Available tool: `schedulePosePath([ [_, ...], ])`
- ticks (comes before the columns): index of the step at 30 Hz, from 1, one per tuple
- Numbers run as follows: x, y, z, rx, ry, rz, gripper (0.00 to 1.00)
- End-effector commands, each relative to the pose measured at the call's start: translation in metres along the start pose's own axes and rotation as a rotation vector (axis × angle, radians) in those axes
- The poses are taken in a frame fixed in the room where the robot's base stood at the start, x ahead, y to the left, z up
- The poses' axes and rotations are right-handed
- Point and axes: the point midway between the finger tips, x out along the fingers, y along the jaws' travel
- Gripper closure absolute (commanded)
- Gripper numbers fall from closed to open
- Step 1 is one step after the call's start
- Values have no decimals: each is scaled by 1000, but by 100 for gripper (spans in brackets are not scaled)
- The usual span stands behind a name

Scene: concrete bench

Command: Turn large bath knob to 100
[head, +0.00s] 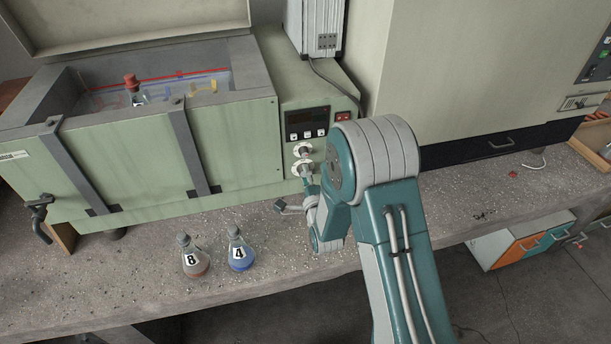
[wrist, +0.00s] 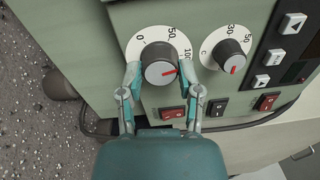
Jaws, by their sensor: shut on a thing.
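The large bath knob (wrist: 160,72) is a grey cap on a white dial marked 0, 50 and 100. Its red mark points right and slightly up, close to the 100 label. My gripper (wrist: 159,75) has one finger on each side of this knob and is shut on it. In the head view the large knob (head: 303,168) is the lower of two on the green bath's panel, partly hidden by my gripper (head: 309,180).
A smaller knob (wrist: 232,54) sits beside the large one, with red rocker switches (wrist: 173,115) and buttons near. The green water bath (head: 140,165) stands open on the concrete bench (head: 130,290). Flasks 8 (head: 194,262) and 4 (head: 240,255) stand near the front edge.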

Motion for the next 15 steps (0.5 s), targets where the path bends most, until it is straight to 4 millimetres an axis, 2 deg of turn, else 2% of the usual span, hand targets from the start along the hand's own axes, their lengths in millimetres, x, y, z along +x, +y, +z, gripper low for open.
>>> schedulePosePath([
  [6,-1,3,-2,130,13,10,100],
  [15,-1,4,-3,218,19,14,100],
])
